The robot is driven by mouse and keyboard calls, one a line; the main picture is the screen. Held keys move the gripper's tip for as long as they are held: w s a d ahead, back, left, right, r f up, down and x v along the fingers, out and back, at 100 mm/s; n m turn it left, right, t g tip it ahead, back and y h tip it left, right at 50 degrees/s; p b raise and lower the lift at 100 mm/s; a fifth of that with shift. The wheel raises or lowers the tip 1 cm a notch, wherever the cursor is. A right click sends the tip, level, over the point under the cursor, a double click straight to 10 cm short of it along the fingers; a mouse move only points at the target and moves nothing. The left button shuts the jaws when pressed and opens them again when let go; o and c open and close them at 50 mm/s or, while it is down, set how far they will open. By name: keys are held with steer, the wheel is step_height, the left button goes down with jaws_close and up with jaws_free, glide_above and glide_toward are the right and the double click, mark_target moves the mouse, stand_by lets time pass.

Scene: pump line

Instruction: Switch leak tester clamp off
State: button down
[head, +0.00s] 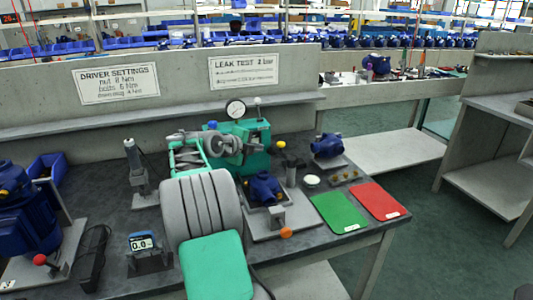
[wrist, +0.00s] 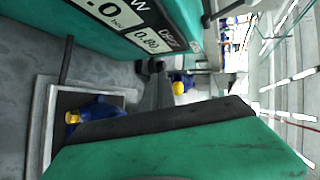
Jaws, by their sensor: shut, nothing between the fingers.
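The leak tester is a teal housing (head: 256,132) with a round dial on top, below the LEAK TEST sign. A lever with a pale ball knob (head: 258,101) stands up at its top; I cannot tell whether this is the clamp. In the wrist view, a teal housing with a white display (wrist: 125,18) reading 0.80 is close above my gripper. My gripper's dark fingers (wrist: 150,68) are shut and empty beside it. A blue pump (wrist: 100,112) with a yellow cap sits in a framed dark plate at left. My arm hides part of the tester in the head view.
A fixture with a blue pump (head: 264,187) and orange knob (head: 286,232) stands right of my arm. Green (head: 338,212) and red (head: 379,200) mats lie at the bench's right end. A small display (head: 142,241) and an upright tool (head: 136,165) stand left.

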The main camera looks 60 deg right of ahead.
steer(key=w+a+r, duration=0.2)
steer(key=a+r, duration=0.1)
steer(key=a, duration=0.3)
steer(key=shift+w+a+r, duration=0.3)
steer(key=shift+w+r, duration=0.1)
